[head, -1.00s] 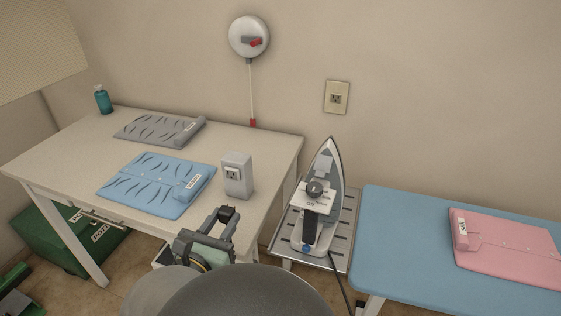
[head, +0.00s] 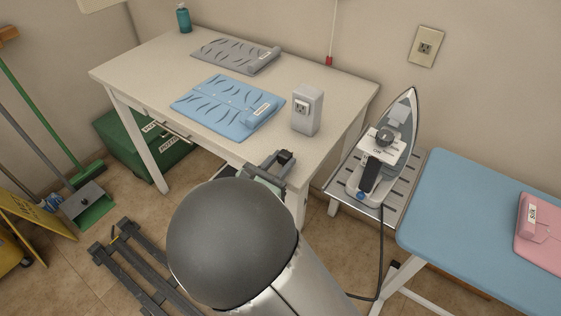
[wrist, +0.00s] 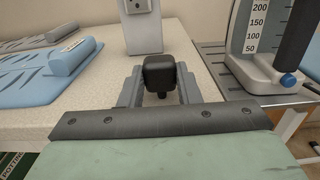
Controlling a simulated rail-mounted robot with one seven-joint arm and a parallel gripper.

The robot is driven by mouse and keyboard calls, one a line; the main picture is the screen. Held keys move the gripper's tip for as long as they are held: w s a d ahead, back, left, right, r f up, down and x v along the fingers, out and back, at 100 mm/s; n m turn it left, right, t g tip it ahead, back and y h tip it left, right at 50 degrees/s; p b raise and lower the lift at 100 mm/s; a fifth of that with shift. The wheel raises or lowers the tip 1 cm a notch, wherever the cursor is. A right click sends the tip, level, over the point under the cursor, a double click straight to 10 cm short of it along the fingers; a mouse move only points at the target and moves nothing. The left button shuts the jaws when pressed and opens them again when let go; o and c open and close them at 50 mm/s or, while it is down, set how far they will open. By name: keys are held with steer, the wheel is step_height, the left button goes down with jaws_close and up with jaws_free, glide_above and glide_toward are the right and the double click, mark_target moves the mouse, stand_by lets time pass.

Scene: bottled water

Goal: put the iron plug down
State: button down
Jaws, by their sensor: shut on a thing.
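My gripper (head: 283,161) is shut on the iron plug (wrist: 159,75), a small black block between the fingertips. In the wrist view the plug shows just in front of the jaws, over the front right part of the white table (head: 150,75). I cannot tell whether it touches the tabletop. The plug also shows as a dark tip in the head view (head: 285,157). The iron (head: 382,155) stands upright on its slotted metal rest to the right, with its cord hanging down.
A grey socket box (head: 307,110) stands on the table just beyond the plug. A blue folded garment (head: 225,103) and a grey one (head: 235,55) lie to its left. The blue ironing board (head: 465,215) is at right. A wall socket (head: 425,46) is above the iron.

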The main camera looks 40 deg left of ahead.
steer(key=shift+f+b, duration=0.35)
steer(key=shift+f, duration=0.25)
steer(key=c, duration=1.1)
jaws_free()
steer(key=shift+o, duration=0.2)
steer(key=shift+r, duration=0.15)
steer(key=shift+r+p, duration=0.3)
steer(key=shift+p, duration=0.05)
steer(key=s, duration=1.2)
steer(key=shift+d+r+b, duration=0.2)
steer(key=shift+d+b, duration=0.05)
steer(key=shift+b, duration=0.05)
